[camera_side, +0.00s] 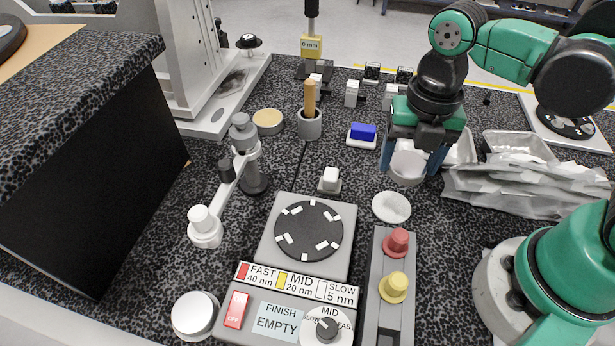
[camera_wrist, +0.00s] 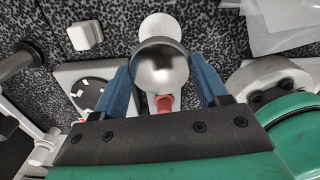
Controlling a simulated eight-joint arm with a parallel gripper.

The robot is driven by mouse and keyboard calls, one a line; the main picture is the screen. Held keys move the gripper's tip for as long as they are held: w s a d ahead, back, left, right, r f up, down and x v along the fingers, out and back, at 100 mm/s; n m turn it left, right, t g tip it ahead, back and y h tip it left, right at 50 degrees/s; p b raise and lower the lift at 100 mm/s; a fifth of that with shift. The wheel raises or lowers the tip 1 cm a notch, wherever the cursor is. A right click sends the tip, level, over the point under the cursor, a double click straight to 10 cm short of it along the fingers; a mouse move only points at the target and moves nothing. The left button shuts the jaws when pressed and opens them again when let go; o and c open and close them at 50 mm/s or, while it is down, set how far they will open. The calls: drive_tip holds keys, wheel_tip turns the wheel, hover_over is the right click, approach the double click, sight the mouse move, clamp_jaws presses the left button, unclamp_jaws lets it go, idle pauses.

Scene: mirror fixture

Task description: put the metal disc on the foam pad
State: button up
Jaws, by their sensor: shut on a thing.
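The metal disc (camera_side: 407,168) is between the blue fingers of my gripper (camera_side: 411,163), held above the table. In the wrist view the shiny disc (camera_wrist: 160,66) sits between the two fingers of my gripper (camera_wrist: 160,72), and its polished face shows. The foam pad (camera_side: 391,207) looks like a flat, round, white speckled piece on the table, just below and slightly left of the disc in the side view. In the wrist view the pad (camera_wrist: 160,25) shows past the disc's upper edge, with the disc covering part of it. The disc is apart from the pad.
A grey polishing machine with a black turntable (camera_side: 309,231) stands left of the pad. A grey rail with a red knob (camera_side: 397,242) and a yellow knob (camera_side: 394,287) is in front of it. Silver pouches (camera_side: 525,187) lie at the right. A small white block (camera_side: 330,178) stands left.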

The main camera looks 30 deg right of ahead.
sight(392, 206)
drive_tip(key=shift+f, duration=4)
drive_tip(key=o, duration=1.3)
drive_tip(key=shift+r, duration=0.1)
